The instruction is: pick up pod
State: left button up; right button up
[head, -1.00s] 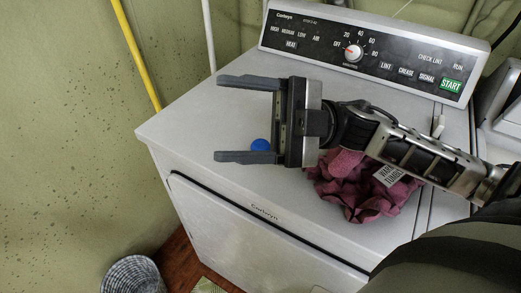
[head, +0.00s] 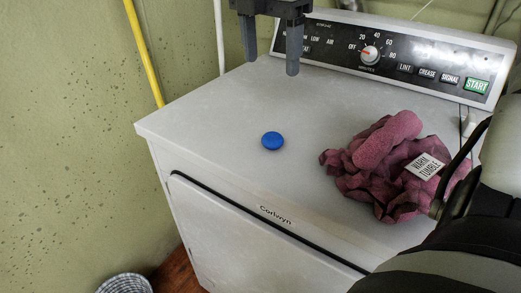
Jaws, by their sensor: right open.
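A small round blue pod (head: 272,141) lies on the white top of the dryer (head: 225,120), left of a crumpled maroon cloth. My right gripper (head: 270,67) is at the top of the head view, with its two dark fingers pointing down. It is open and empty, above the dryer top and apart from the pod, which shows below it in the picture. The upper part of this gripper is cut off by the frame edge. My left gripper is not in view.
The maroon cloth (head: 385,190) with a "WARM TUMBLE" tag (head: 425,166) lies bunched on the right. The control panel (head: 400,55) rises along the back. A yellow pole (head: 143,52) stands left of the dryer. A woven basket (head: 124,284) sits below. The dryer top around the pod is clear.

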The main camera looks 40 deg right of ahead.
send_near(273, 144)
jog(key=shift+f, duration=0.4)
jog(key=shift+d+f, duration=0.2)
jog(key=shift+f, duration=2.6)
jog(key=c, duration=1.1)
